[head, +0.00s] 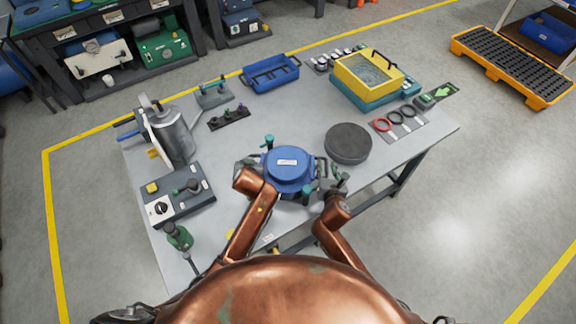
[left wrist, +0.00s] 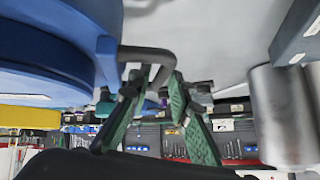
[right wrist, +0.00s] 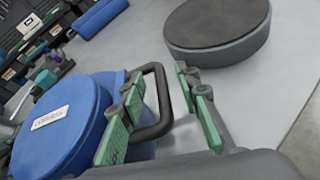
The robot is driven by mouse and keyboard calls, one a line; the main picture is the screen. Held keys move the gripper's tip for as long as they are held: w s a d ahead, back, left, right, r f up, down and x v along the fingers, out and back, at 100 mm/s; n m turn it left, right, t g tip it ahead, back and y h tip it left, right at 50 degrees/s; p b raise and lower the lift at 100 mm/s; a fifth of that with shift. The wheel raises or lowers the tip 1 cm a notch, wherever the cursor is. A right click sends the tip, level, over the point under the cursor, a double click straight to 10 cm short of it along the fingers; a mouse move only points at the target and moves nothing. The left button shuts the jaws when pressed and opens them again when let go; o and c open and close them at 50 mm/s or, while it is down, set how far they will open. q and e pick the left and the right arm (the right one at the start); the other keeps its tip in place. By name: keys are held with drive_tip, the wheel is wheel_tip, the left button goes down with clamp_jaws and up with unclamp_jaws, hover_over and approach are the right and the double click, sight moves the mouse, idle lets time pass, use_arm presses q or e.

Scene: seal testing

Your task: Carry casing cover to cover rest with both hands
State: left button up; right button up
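The blue round casing cover (head: 288,163) with a white label sits near the front middle of the table, on a blue body with teal clamps. The dark round pad, seemingly the cover rest (head: 348,143), is right of it and bare; it also shows in the right wrist view (right wrist: 217,28). My left gripper (head: 248,168) is at the cover's left side; in the left wrist view its green-padded fingers (left wrist: 155,88) stand apart around a dark handle (left wrist: 148,53). My right gripper (head: 334,184) is at the right side, fingers (right wrist: 165,88) apart with the other handle (right wrist: 158,75) between them.
A metal pitcher (head: 174,138) and control box (head: 178,195) stand at the left. A blue tray (head: 270,74), yellow basin (head: 368,77) and seal rings (head: 395,117) lie towards the back and right.

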use_arm(q)
drive_tip(key=shift+c, duration=0.3)
use_arm(e)
drive_tip(key=shift+c, duration=0.2)
use_arm(q)
clamp_jaws()
use_arm(e)
drive_tip(key=c, duration=0.5)
clamp_jaws()
use_arm(q)
drive_tip(key=shift+r, duration=0.1)
